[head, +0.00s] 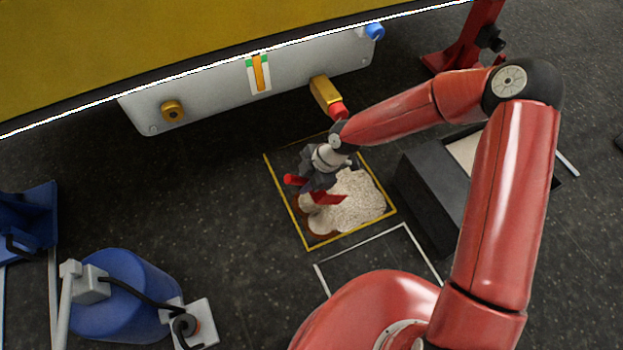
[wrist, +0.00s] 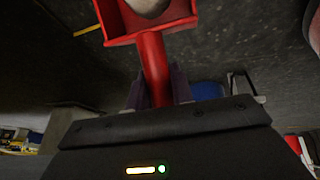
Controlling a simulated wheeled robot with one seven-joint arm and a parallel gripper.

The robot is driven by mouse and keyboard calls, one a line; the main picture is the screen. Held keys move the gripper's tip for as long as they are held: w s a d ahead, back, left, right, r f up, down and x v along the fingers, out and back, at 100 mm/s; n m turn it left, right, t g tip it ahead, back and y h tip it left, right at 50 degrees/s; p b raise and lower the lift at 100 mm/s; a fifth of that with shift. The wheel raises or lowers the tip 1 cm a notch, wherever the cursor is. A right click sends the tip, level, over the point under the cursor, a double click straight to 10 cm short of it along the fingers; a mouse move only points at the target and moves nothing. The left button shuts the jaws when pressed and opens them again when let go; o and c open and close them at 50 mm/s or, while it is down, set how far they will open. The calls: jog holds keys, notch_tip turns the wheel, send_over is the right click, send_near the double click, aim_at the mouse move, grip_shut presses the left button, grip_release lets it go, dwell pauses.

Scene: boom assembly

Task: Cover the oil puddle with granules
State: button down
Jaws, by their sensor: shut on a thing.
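My gripper (head: 318,182) is shut on the handle of a red scoop (head: 331,199), above the yellow-outlined floor square. In the wrist view the scoop (wrist: 152,50) points away from the jaws, and something pale, apparently granules, shows in its tray. A pale heap of granules (head: 358,203) covers much of the right and middle of the square. Brown patches of the oil puddle (head: 304,204) show along the heap's left and lower-left edge. My gripper and the scoop hide part of the square's upper left.
A dark box (head: 425,200) with a pale content (head: 465,150) stands right of the square. A white floor outline (head: 342,257) lies below. A grey panel with a yellow fitting (head: 322,95) hangs above. A blue drum (head: 120,290) stands lower left. Floor left of the square is clear.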

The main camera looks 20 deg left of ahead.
jog(key=shift+s+a+b, duration=0.75)
jog(key=shift+s+a, duration=0.9)
jog(key=shift+s, duration=0.25)
